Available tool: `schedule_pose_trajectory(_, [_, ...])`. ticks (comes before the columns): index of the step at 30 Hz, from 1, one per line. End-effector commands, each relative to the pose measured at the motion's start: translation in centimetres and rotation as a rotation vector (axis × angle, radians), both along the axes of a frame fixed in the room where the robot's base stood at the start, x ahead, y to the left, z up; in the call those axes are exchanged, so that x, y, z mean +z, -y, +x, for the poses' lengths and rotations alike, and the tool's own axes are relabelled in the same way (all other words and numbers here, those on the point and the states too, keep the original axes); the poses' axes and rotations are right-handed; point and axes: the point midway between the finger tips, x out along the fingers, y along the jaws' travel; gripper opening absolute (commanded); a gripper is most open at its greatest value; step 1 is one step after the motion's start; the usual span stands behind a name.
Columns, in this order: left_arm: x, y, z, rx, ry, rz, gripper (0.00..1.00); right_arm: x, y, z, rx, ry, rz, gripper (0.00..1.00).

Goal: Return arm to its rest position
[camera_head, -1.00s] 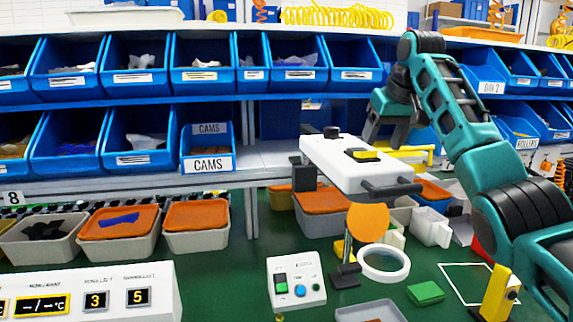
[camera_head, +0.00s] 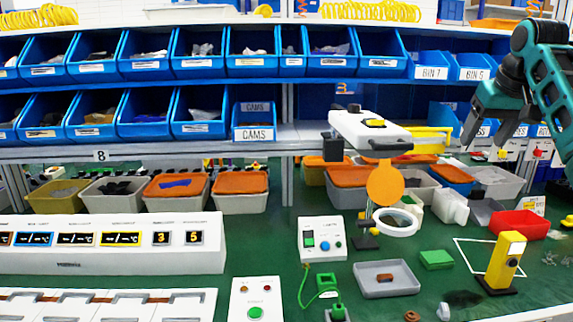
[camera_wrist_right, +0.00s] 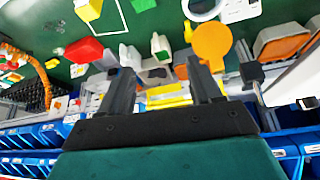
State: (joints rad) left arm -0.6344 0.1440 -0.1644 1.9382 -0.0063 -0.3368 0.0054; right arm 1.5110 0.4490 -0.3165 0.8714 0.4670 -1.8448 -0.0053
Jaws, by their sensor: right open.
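My right gripper (camera_head: 487,138) hangs at the upper right of the head view, open and empty, its fingers pointing down. It is to the right of the raised white box (camera_head: 352,132) and apart from it. On the box's top is a black and yellow rotary knob (camera_head: 375,123). In the right wrist view, the two dark fingers of my right gripper (camera_wrist_right: 163,80) stand apart with nothing held between them. My left gripper is not in view.
Blue bins (camera_head: 145,117) fill the shelves behind. An orange disc (camera_head: 385,183), a white ring (camera_head: 396,222), a grey tray (camera_head: 388,279), a green block (camera_head: 436,259), a red tray (camera_head: 520,224) and a yellow post (camera_head: 506,260) stand on the green bench.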

Motion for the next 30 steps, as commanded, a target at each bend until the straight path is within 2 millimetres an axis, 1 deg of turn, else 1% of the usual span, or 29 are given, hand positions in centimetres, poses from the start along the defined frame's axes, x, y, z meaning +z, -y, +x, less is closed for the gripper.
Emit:
schedule_pose_trajectory(1, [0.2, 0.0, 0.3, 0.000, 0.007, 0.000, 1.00, 0.0, 2.5, -0.8, -0.043, -0.001, -0.002, 0.64])
schedule_pose_trajectory(2, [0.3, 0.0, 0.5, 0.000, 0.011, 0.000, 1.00, 0.0, 3.7, -1.2, -0.064, -0.001, -0.004, 0.64])
schedule_pose_trajectory(3, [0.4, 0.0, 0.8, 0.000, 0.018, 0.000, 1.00, 0.1, 5.4, -1.8, -0.093, -0.001, -0.006, 0.64])
schedule_pose_trajectory(5, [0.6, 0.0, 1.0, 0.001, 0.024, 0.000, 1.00, 0.1, 7.9, -2.8, -0.137, 0.000, -0.008, 0.64])
schedule_pose_trajectory(6, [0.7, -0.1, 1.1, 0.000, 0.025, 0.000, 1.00, 0.2, 9.5, -3.5, -0.166, 0.000, -0.011, 0.64])
schedule_pose_trajectory(8, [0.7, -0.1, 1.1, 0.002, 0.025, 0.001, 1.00, -2.4, 8.7, -2.5, -0.148, -0.004, -0.040, 0.64])
schedule_pose_trajectory(14, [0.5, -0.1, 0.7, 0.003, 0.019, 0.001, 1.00, -9.0, 8.7, -0.8, -0.126, 0.022, -0.135, 0.64])
schedule_pose_trajectory(17, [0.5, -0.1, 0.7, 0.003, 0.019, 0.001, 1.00, -13.1, 8.5, -0.4, -0.103, 0.037, -0.187, 0.64])
schedule_pose_trajectory(18, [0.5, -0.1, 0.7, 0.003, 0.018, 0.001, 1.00, -15.0, 8.4, -0.3, -0.090, 0.045, -0.211, 0.64])
schedule_pose_trajectory(20, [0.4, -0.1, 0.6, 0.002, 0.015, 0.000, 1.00, -17.8, 8.1, -0.3, -0.066, 0.057, -0.247, 0.64])
schedule_pose_trajectory(21, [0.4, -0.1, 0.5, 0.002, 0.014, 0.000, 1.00, -19.8, 7.8, -0.4, -0.048, 0.067, -0.270, 0.64])
schedule_pose_trajectory(23, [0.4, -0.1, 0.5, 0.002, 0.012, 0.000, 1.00, -22.8, 7.3, -0.8, -0.017, 0.084, -0.303, 0.64])
schedule_pose_trajectory(24, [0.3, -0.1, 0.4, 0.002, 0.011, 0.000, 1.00, -24.7, 7.0, -1.2, 0.005, 0.094, -0.323, 0.64])
schedule_pose_trajectory(26, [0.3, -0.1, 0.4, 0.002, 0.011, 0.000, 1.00, -27.5, 6.4, -2.0, 0.040, 0.109, -0.349, 0.64])
schedule_pose_trajectory(27, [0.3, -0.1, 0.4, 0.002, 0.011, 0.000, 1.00, -29.2, 6.0, -2.6, 0.064, 0.120, -0.366, 0.64])
schedule_pose_trajectory(29, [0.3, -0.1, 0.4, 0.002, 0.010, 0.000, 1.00, -31.8, 5.2, -3.7, 0.104, 0.137, -0.386, 0.64])
schedule_pose_trajectory(30, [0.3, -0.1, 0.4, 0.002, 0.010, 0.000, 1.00, -33.5, 4.6, -4.6, 0.131, 0.149, -0.399, 0.64])
